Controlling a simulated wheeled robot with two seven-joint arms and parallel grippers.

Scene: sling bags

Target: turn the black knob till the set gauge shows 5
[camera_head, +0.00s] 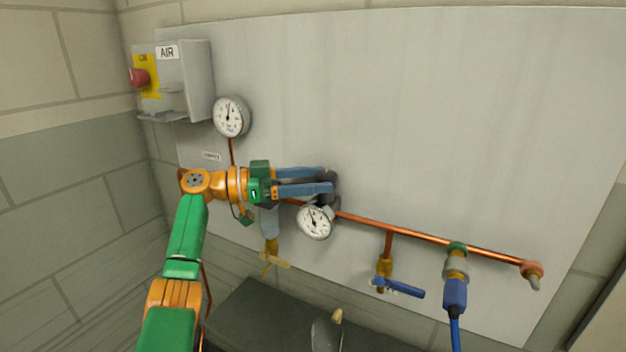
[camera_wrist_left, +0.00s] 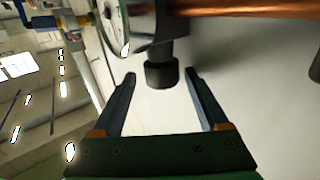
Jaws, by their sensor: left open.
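The black knob (camera_head: 334,178) is on a regulator on the copper pipe, partly hidden behind my left fingers in the head view. In the left wrist view the knob (camera_wrist_left: 162,75) shows as a short dark cylinder. My left gripper (camera_head: 328,180) is open, its blue fingers pointing right at the knob. In the wrist view the knob's end appears between the two fingertips (camera_wrist_left: 160,77), with a gap on each side. The round white gauge (camera_head: 314,222) sits just below the regulator; its needle points up and slightly left, and its numbers are too small to read.
A second gauge (camera_head: 231,117) hangs upper left, near a grey AIR box (camera_head: 186,80) with a red button (camera_head: 139,78). The copper pipe (camera_head: 430,237) runs right to a blue-handled valve (camera_head: 398,287) and a blue hose (camera_head: 455,325). The panel (camera_head: 430,110) above is clear.

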